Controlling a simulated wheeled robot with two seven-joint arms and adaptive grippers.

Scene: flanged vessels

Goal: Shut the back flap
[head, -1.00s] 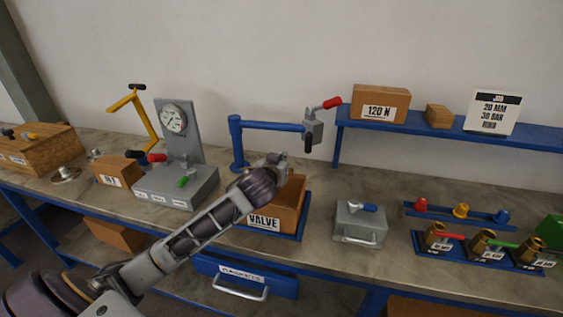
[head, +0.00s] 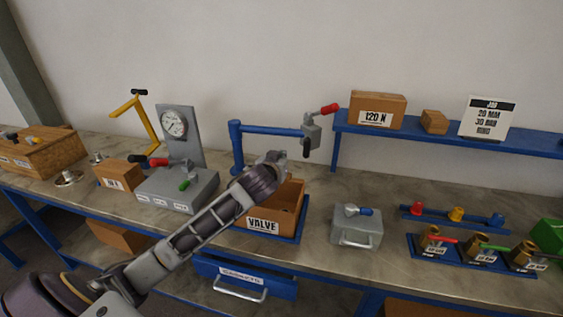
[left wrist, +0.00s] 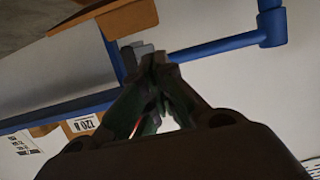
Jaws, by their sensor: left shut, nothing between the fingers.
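The brown VALVE carton (head: 263,221) stands on the bench in a blue tray, with its top open on the side I can see. My left arm crosses in front of it and hides its left and back parts, so the back flap is not clear in the head view. My left gripper (head: 273,158) is over the carton's back edge, partly hidden by its own wrist. In the left wrist view its fingertips (left wrist: 152,58) are together and empty, just beside a brown cardboard panel (left wrist: 127,18). I cannot tell whether they touch it. My right gripper is not in view.
A blue swing arm (head: 270,128) with a red-handled clamp (head: 312,130) stands close behind the carton. A gauge stand (head: 178,180) is at left, a grey metal box (head: 356,227) at right. A blue shelf (head: 450,136) holds a 120 N box (head: 377,109).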

